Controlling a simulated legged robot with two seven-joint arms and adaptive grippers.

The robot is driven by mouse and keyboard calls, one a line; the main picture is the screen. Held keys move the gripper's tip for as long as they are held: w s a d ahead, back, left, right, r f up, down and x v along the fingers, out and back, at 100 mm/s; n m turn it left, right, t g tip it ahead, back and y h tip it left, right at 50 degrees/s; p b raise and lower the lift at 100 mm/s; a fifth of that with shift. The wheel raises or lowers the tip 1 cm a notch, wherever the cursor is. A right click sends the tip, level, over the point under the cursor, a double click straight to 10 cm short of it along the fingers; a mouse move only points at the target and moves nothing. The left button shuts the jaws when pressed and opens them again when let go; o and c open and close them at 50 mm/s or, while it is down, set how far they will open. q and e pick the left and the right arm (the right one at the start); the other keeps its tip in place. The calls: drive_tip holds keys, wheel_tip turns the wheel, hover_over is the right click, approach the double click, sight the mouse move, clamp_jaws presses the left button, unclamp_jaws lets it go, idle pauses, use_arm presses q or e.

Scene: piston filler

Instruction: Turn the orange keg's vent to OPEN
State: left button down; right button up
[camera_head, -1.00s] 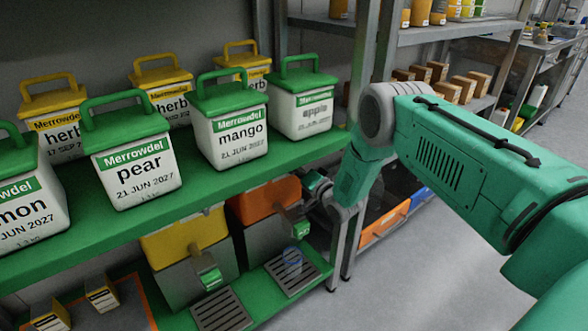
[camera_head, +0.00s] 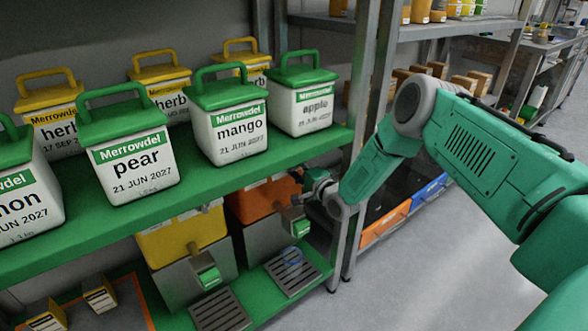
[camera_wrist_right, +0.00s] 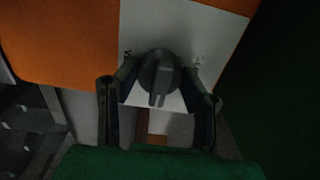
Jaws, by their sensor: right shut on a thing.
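The orange keg (camera_head: 250,204) stands on the lower shelf, under the green shelf; in the right wrist view its orange body (camera_wrist_right: 60,40) fills the upper left. A dark grey vent knob (camera_wrist_right: 158,72) sits on a pale plate (camera_wrist_right: 180,30) on the keg. My right gripper (camera_wrist_right: 160,88) has a finger on each side of the knob and is shut on it. The knob's tab points down in that view; I cannot read any OPEN mark. In the head view the right gripper (camera_head: 312,182) is at the keg's right upper side. My left gripper is not in view.
A yellow keg (camera_head: 180,238) stands left of the orange one. Both have green taps above drip grates (camera_head: 292,270). The green shelf (camera_head: 240,172) with labelled tubs passes just above my gripper. A metal post (camera_head: 345,240) stands close to my wrist.

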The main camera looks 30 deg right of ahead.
drive_tip(key=shift+s+d+f, duration=0.1)
drive_tip(key=shift+s+f, duration=0.1)
drive_tip(key=shift+f, duration=0.15)
drive_tip(key=o, duration=1.1)
drive_tip(key=shift+o, duration=0.2)
drive_tip(key=shift+w+d, duration=0.1)
drive_tip(key=shift+r, duration=0.1)
drive_tip(key=shift+s, duration=0.35)
drive_tip(key=s+d, duration=0.1)
drive_tip(key=s, duration=1)
drive_tip(key=shift+s, duration=0.1)
